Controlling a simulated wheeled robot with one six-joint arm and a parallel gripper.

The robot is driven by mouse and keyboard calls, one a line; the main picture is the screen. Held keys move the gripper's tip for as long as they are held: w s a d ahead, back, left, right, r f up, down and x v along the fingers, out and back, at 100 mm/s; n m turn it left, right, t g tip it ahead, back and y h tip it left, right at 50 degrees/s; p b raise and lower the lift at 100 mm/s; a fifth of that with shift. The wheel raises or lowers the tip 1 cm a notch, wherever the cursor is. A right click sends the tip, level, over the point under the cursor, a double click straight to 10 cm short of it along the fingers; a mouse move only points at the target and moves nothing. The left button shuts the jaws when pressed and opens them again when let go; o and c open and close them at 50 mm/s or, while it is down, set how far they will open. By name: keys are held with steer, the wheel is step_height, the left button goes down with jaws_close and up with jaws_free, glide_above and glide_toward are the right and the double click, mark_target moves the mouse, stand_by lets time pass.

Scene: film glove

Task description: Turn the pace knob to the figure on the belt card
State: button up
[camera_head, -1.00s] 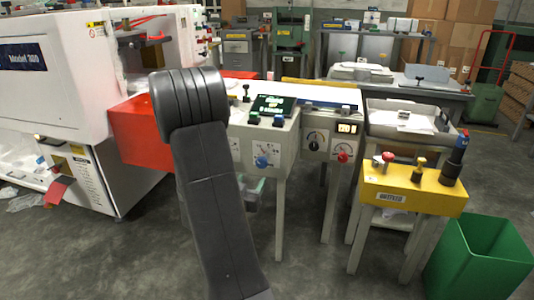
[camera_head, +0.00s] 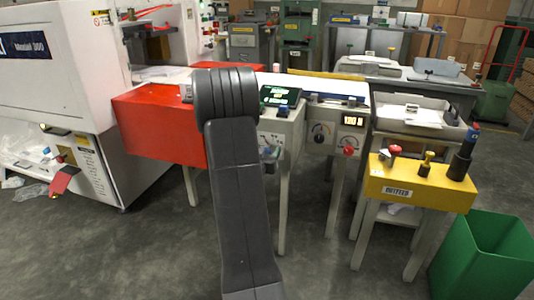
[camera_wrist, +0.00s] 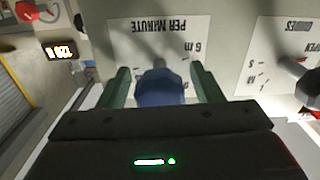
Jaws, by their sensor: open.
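In the wrist view, upside down, a blue knob (camera_wrist: 160,90) stands between the two green fingers of my gripper (camera_wrist: 160,70). The fingers are open, one on each side; I cannot tell whether either touches it. Behind it is a white dial plate (camera_wrist: 130,32) reading "PER MINUTE" and "6 m"; the knob hides part of the scale, so its setting cannot be read. In the head view the blue knob (camera_head: 268,151) shows just right of my arm, on the grey console; my gripper is hidden there. I cannot pick out the belt card.
Right of it stand a black dial (camera_head: 318,136), a red knob (camera_head: 348,151) and a lit amber display (camera_head: 353,121). A dark screen with green text (camera_head: 280,96) tops the console. A yellow outfeed box (camera_head: 408,186) and green bin (camera_head: 485,255) stand at right.

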steer(key=shift+w, duration=0.2)
steer(key=shift+c, duration=0.2)
steer(key=c, duration=0.9)
steer(key=shift+c, duration=0.2)
steer(key=shift+n+p, duration=0.3)
steer(key=n+p, duration=0.2)
steer(key=shift+r+n, duration=0.15)
steer(key=shift+n, duration=0.25)
steer(key=n+p, duration=0.2)
steer(key=shift+n, duration=0.3)
steer(key=n+p, duration=0.3)
steer(key=n, duration=0.2)
steer(key=shift+n, duration=0.4)
steer(key=shift+f, duration=0.2)
